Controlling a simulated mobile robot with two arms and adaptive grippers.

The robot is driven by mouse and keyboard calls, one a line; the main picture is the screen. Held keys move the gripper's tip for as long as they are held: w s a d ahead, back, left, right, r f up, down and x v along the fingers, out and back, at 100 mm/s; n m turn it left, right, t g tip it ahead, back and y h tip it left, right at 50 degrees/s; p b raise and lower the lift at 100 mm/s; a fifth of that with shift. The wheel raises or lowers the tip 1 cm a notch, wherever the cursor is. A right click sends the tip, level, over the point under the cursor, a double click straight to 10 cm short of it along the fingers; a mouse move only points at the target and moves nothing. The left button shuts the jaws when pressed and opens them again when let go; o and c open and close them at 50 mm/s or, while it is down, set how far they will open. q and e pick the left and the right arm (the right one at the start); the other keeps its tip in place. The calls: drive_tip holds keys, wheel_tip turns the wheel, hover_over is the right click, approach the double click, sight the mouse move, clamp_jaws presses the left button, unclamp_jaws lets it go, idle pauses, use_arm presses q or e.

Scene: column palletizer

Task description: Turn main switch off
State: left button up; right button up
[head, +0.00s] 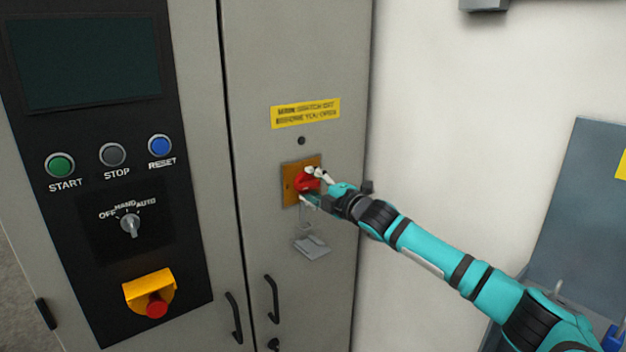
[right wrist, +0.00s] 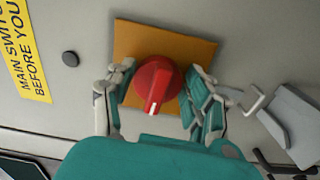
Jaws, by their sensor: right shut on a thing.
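The main switch is a red rotary knob (head: 306,182) on an orange-yellow plate (head: 289,186) on the right cabinet door. In the right wrist view the knob (right wrist: 158,86) has a white mark pointing down in the picture, toward my gripper. My right gripper (head: 312,184) is at the knob, with one finger on each side of it, shut on it. In the right wrist view my right gripper (right wrist: 160,100) has its fingers left and right of the knob, partly over the plate (right wrist: 150,38). My left gripper is in neither view.
A yellow warning label (head: 305,113) sits above the switch. A padlock-like grey piece (head: 312,247) hangs below it. Door handles (head: 271,298) stick out lower down. The left panel has buttons, a selector (head: 131,225) and a red emergency stop (head: 156,305). White wall (head: 460,120) lies right.

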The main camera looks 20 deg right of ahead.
drive_tip(key=shift+n, duration=0.3)
idle(0.4)
drive_tip(key=o, duration=1.1)
drive_tip(key=v, duration=1.2)
